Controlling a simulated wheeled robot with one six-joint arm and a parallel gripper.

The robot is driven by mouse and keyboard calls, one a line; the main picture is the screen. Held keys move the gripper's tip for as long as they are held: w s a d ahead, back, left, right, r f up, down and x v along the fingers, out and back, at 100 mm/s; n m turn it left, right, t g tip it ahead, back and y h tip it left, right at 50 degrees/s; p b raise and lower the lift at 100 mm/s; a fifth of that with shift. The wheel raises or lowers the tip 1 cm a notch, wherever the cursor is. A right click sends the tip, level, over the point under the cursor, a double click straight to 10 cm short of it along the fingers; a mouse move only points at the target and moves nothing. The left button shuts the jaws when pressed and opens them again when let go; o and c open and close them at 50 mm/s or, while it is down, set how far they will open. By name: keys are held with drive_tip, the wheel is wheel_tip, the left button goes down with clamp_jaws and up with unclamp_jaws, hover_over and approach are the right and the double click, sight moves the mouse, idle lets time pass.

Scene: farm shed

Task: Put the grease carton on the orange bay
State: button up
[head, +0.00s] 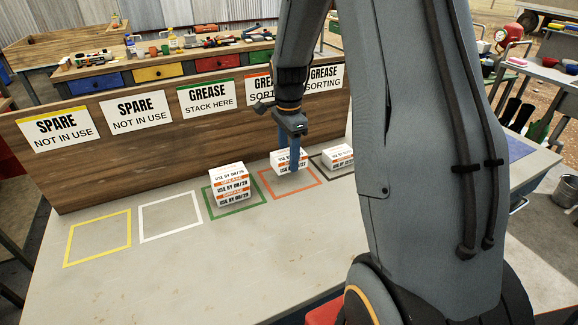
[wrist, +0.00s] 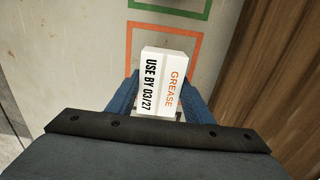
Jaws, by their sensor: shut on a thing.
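A white grease carton (head: 281,163) with an orange stripe is in my gripper (head: 292,163). In the wrist view, the carton (wrist: 168,82) shows GREASE and USE BY 03/27 on its top, between the two blue fingers (wrist: 158,100). My gripper points down and is shut on it. The orange bay (head: 273,196) is an orange outline on the table, in front of the sorting sign; it also shows in the wrist view (wrist: 165,27). The carton is over the back part of this bay. I cannot tell whether it touches the table.
A stack of grease cartons (head: 229,183) stands in the green bay (head: 222,216) to the left. Another carton (head: 338,154) sits in the dark bay to the right. The white bay (head: 170,238) and yellow bay (head: 66,263) are empty. A wooden board (head: 150,165) stands behind the bays.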

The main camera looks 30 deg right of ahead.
drive_tip(key=shift+f+p, duration=0.5)
drive_tip(key=shift+f, duration=1.7)
drive_tip(key=shift+f, duration=0.15)
drive_tip(key=o, duration=1.1)
wheel_tip(320, 180, up, 11)
drive_tip(key=b, duration=0.2)
drive_tip(key=shift+b, duration=0.35)
drive_tip(key=shift+s+r, duration=0.15)
drive_tip(key=shift+r, duration=0.4)
drive_tip(key=s+a+f+n, duration=0.2)
drive_tip(key=s+a+n, duration=0.3)
drive_tip(key=s+n, duration=0.4)
drive_tip(key=s+a+f+n, duration=0.3)
drive_tip(key=s+a+n, duration=0.3)
drive_tip(key=s+n, duration=0.3)
drive_tip(key=shift+s+a+f+t, duration=0.2)
drive_tip(key=shift+s+f+t, duration=0.2)
drive_tip(key=shift+s, duration=0.45)
